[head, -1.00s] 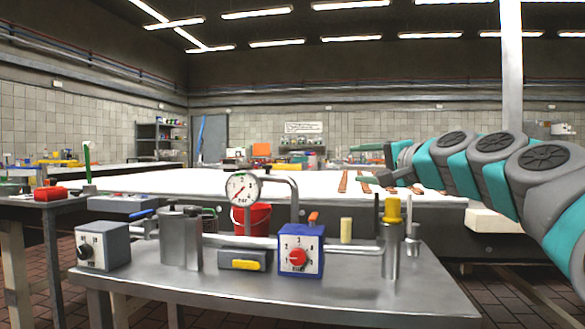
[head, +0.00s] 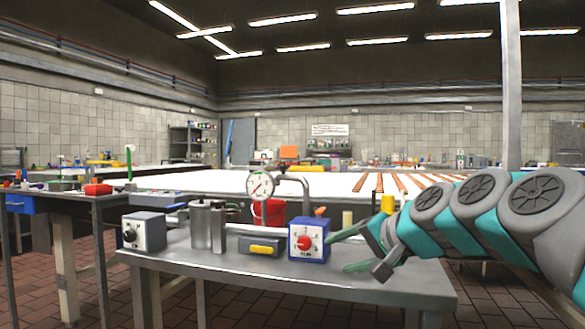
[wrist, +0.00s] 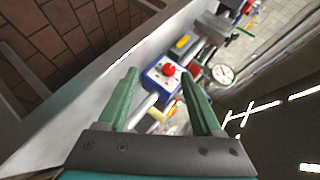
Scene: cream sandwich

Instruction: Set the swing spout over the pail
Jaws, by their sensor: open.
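A curved grey pipe (head: 304,184), seemingly the swing spout, rises behind the blue control box (head: 309,240) and bends left towards a round gauge (head: 260,185). My gripper (head: 337,254) is open and empty, with green fingers, just right of the blue box in the head view. In the wrist view, the blue box (wrist: 160,84) with its red knob lies beyond and between the fingers (wrist: 162,88); the gauge (wrist: 223,74) is farther right.
The steel bench (head: 215,268) also holds a grey dial box (head: 144,232), metal cylinders (head: 208,226), a box with a yellow handle (head: 262,246) and a yellow-topped part (head: 387,204) close behind my gripper. The bench's front strip is bare.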

